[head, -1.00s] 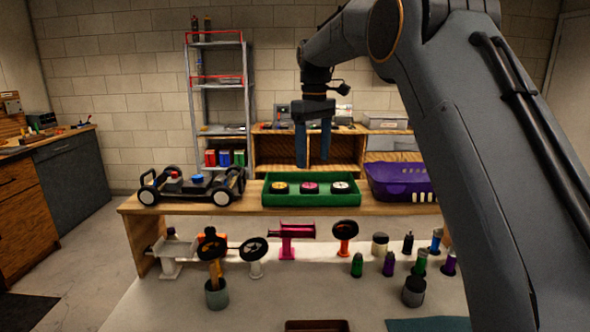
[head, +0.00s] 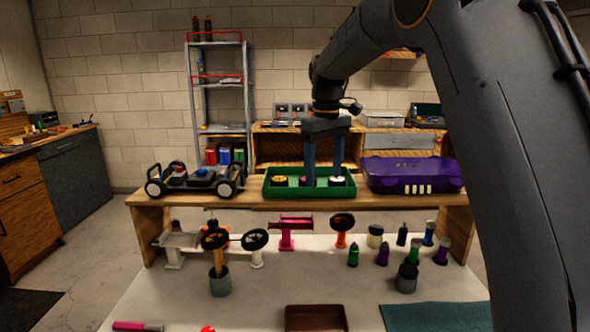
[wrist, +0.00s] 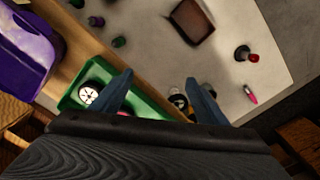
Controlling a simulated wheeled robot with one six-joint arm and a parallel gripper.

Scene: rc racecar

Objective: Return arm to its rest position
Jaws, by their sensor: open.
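My gripper (head: 325,158) is open, with its two blue-grey fingers apart and pointing down. In the head view it hangs in front of or over the green tray (head: 300,192); the exact height is hard to tell. The wrist view shows the gripper (wrist: 160,95) empty, its fingers spread above the tray and the shelf edge. The tray holds a yellow-centred wheel (head: 279,180), a white-centred wheel (head: 338,181) and a pink-centred wheel partly hidden by the fingers. My arm reaches in from the right side of the head view.
The car chassis (head: 195,179) stands left of the tray on the raised shelf, the purple case (head: 412,174) right of it. Below are stands, several small bottles, a brown tray (head: 315,318) and a teal mat (head: 435,317). The white tabletop between them is mostly clear.

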